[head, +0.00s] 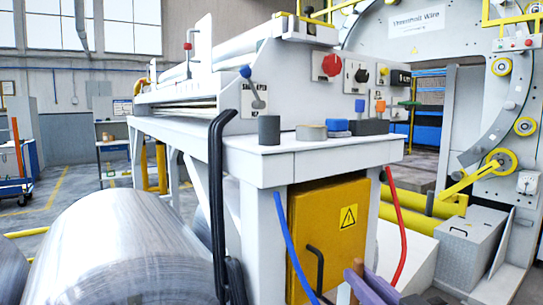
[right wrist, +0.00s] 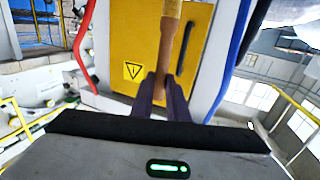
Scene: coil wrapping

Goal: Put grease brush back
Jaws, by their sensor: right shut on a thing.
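The grease brush shows in the right wrist view as a tan wooden handle (right wrist: 169,38), held between the dark purple fingers of my right gripper (right wrist: 162,90). Its far end leaves the top of that view, and the bristles are not seen. In the head view my right gripper (head: 368,287) is at the bottom edge, in front of the yellow cabinet door and below the worktop; the brush cannot be made out clearly there. A dark grey cup (head: 269,130) stands on the white worktop (head: 290,168). My left gripper is in neither view.
On the worktop are a tan ring (head: 311,132), a blue block (head: 337,125) and a dark block (head: 369,127) with coloured pieces at it. A red hose (head: 401,235) and a blue hose (head: 288,250) hang in front. A large metal coil (head: 125,250) lies at left.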

